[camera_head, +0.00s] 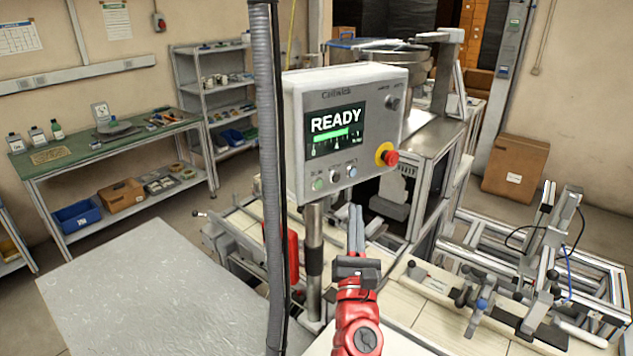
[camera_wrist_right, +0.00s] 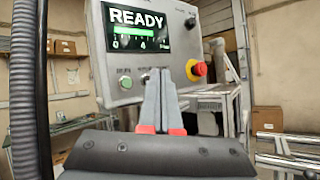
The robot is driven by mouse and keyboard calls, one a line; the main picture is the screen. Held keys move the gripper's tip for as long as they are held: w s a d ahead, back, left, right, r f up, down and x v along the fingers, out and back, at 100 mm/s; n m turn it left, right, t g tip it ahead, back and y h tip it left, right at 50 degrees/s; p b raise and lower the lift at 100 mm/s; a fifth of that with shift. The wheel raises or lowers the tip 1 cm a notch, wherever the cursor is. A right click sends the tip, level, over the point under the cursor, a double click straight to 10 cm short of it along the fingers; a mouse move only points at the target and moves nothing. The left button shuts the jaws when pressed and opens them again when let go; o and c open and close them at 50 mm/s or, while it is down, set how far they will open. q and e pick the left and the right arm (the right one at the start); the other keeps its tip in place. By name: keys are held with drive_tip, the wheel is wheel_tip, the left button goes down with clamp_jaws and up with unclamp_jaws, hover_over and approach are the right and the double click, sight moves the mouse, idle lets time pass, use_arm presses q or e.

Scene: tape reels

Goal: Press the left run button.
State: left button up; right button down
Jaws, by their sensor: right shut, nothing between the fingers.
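The control box (camera_head: 345,95) stands on a post, and its screen (camera_head: 336,127) reads READY over a green bar. The green button (camera_head: 318,184) is the leftmost in the row under the screen; it also shows in the wrist view (camera_wrist_right: 126,83). My right gripper (camera_head: 356,210) points up, fingers shut and empty, below and to the right of the green button in the head view. In the wrist view its fingertips (camera_wrist_right: 160,80) overlap the panel to the right of the green button. I cannot tell the depth gap. My left gripper is not in view.
A red emergency stop (camera_head: 387,155) sits at the panel's lower right. A dark button (camera_head: 335,177) and a pale one (camera_head: 351,171) are beside the green one. A ribbed conduit (camera_head: 269,160) runs vertically left of the box. Machine frames fill the right.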

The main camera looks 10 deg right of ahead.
drive_tip(key=b, duration=0.3)
approach(318, 185)
drive_tip(key=w+d+r, duration=0.3)
drive_tip(key=w+d, duration=0.1)
drive_tip(key=shift+w+a+r, duration=0.1)
drive_tip(key=shift+a+r, duration=0.05)
drive_tip(key=shift+r, duration=0.2)
idle(1.1)
idle(0.5)
drive_tip(key=shift+w+a+b, duration=0.15)
drive_tip(key=shift+w+b, duration=0.15)
drive_tip(key=shift+w, duration=0.1)
